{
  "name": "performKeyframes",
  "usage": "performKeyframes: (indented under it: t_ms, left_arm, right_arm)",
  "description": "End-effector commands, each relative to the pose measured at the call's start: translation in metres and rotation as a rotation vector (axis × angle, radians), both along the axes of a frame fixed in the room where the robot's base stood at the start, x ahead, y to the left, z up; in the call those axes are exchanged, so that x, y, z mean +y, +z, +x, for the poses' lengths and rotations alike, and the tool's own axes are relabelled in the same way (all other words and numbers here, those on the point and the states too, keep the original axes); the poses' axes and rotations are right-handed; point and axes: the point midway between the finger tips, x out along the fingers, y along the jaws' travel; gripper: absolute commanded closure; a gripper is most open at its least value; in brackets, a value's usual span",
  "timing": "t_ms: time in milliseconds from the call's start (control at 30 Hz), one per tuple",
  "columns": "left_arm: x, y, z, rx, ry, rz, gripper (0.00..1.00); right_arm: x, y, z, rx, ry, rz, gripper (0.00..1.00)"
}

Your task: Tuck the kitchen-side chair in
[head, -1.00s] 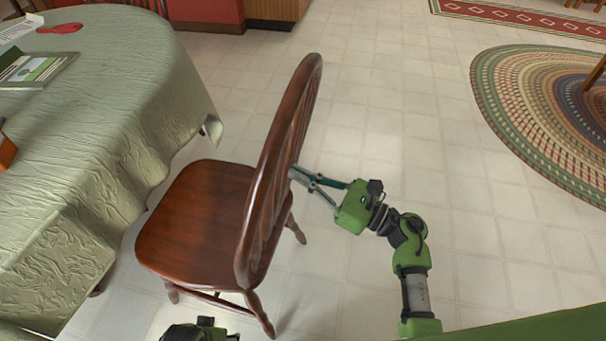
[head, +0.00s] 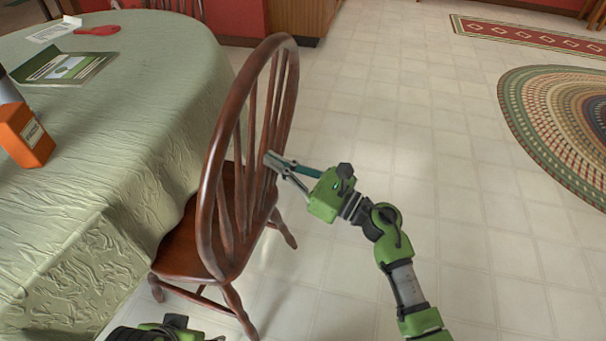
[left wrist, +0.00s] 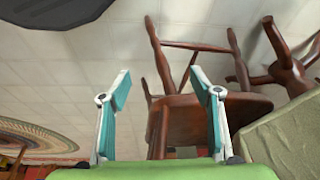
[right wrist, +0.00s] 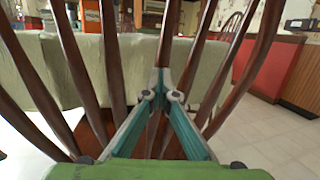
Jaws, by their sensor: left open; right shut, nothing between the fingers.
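The brown wooden chair (head: 186,247) stands upright at the right side of the table (head: 150,75), its spindle back toward me and its seat toward the green cloth. The seat's far edge meets the cloth in the picture; how far it goes under is hidden. My right gripper (head: 270,160) is shut and empty, its tips at the chair back's spindles. In the right wrist view the closed tips (right wrist: 160,78) are against or just before a middle spindle; contact is unclear. My left gripper (left wrist: 159,78) is open and empty, with the chair's seat and legs beyond it.
An orange box (head: 24,135), a booklet (head: 65,67) and a red item (head: 97,30) lie on the table. Another chair (head: 175,5) stands at its far side. Tiled floor is clear to the right, up to a braided oval rug (head: 560,120).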

Motion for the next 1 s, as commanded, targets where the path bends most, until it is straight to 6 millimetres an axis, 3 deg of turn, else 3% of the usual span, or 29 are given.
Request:
performKeyframes:
  t_ms: [33,167,300,500,700,1000]
  left_arm:
    - [0.000,-0.006,0.001,-0.002,0.000,0.000,0.42]
    - [0.000,-0.014,0.001,-0.002,0.000,0.000,0.42]
    - [-0.015,0.000,0.053,-0.212,-0.018,-0.043,0.42]
    - [-0.031,0.026,0.101,-0.435,-0.035,-0.091,0.42]
    - [-0.040,0.046,0.125,-0.563,-0.045,-0.119,0.42]
    - [-0.043,0.054,0.133,-0.608,-0.048,-0.129,0.42]
  right_arm:
    - [0.015,-0.001,0.004,-0.004,0.008,0.001,1.00]
    - [0.043,-0.001,0.015,-0.003,0.008,0.002,1.00]
    - [0.069,0.000,0.025,-0.004,0.008,0.001,1.00]
    - [0.096,0.000,0.036,-0.003,0.007,0.002,1.00]
    - [0.111,0.001,0.042,0.000,0.006,0.002,1.00]
    - [0.116,0.002,0.044,-0.001,0.006,0.002,1.00]
